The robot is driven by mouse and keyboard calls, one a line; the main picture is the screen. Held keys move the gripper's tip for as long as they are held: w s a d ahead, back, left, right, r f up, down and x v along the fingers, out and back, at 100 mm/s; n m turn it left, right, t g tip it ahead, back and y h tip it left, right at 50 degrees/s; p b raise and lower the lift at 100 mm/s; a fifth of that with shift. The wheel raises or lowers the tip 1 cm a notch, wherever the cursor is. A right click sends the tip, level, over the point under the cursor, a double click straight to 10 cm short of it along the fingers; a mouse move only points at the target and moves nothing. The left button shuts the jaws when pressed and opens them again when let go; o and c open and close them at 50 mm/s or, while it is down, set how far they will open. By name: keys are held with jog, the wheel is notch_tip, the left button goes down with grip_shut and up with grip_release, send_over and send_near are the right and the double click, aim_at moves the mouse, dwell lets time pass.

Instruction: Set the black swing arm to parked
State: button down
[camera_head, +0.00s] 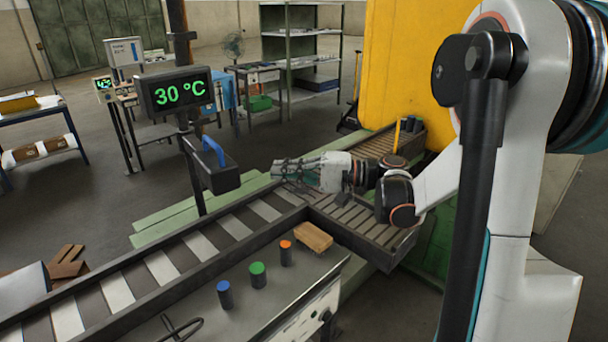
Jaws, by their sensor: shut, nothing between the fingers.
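A black box-shaped arm (222,177) with a blue handle (212,150) stands out from the dark post below the temperature display. It looks like the black swing arm, but I cannot tell its set position from this view. My gripper (278,169) is shut and empty. It points left over the roller conveyor, to the right of the black arm and apart from it in the picture. The depth gap between them is hard to judge.
A striped conveyor (163,268) runs diagonally and meets a roller section (357,222). A control desk (290,290) with blue, green and orange buttons and a wooden block (313,236) stands in front. A yellow cabinet (400,65) rises behind.

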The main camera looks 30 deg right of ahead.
jog(key=a+b, duration=0.1)
jog(key=a, duration=0.4)
jog(key=shift+s, duration=0.1)
jog(key=shift+a, duration=0.1)
